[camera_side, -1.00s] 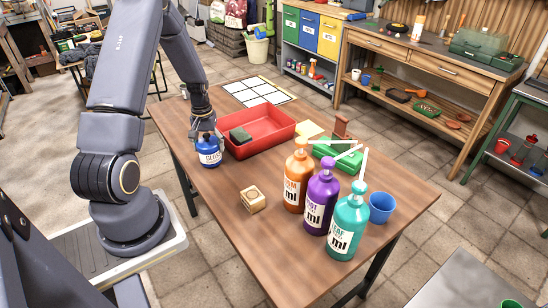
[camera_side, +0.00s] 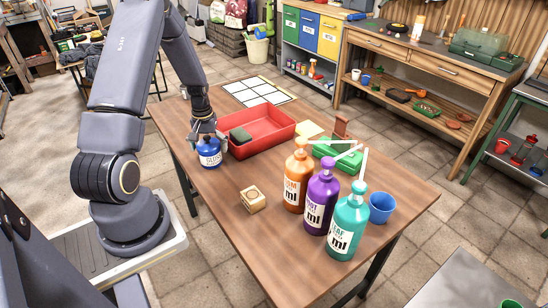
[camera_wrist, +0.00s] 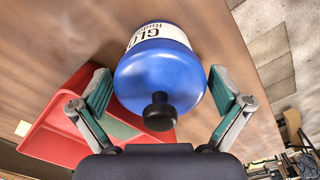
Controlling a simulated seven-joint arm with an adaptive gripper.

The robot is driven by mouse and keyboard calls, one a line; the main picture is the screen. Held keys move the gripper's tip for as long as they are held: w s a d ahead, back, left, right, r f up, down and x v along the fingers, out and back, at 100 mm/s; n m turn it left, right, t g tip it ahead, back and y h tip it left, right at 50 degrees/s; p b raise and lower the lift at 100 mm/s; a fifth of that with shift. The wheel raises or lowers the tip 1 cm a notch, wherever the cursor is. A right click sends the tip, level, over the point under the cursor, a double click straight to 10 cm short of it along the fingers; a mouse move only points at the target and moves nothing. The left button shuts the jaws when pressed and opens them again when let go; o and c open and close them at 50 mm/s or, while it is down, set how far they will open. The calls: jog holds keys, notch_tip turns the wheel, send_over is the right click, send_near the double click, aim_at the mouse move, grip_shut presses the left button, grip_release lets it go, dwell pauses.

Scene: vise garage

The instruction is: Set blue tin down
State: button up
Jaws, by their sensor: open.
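The blue tin (camera_side: 209,153) stands upright on the wooden table, just left of the red tray (camera_side: 268,134). It has a white label and a dark knob on its lid. In the wrist view the blue tin (camera_wrist: 160,75) sits between the spread fingers, with a gap on each side. My gripper (camera_side: 207,134) is open around the top of the tin. In the wrist view my gripper (camera_wrist: 160,92) shows both teal-padded fingers apart from the tin. The tin's underside is hidden.
A dark green block (camera_side: 240,135) lies in the red tray. A small wooden block (camera_side: 253,199), orange (camera_side: 297,180), purple (camera_side: 320,200) and teal (camera_side: 348,225) pump bottles and a blue cup (camera_side: 381,208) stand to the right. A white grid sheet (camera_side: 257,91) lies behind; the table's front left is clear.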

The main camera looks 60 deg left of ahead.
notch_tip(320, 180, up, 12)
jog(key=shift+w+d+r, duration=0.1)
jog(key=shift+d+r, duration=0.05)
jog(key=shift+r, duration=0.05)
jog(key=w+d+r+m+t+y, duration=0.1)
jog(key=d+r+m+t, duration=0.3)
jog(key=d+r, duration=1.25)
jog(key=s+d+m, duration=0.3)
jog(key=s+d, duration=0.1)
jog(key=d, duration=0.2)
jog(key=s+d+r+m+t+h, duration=0.1)
jog(key=s+d+m, duration=0.2)
jog(key=d, duration=0.4)
jog(key=shift+s+d+r+t, duration=0.2)
jog(key=shift+s+t, duration=0.1)
jog(key=shift+s, duration=0.35)
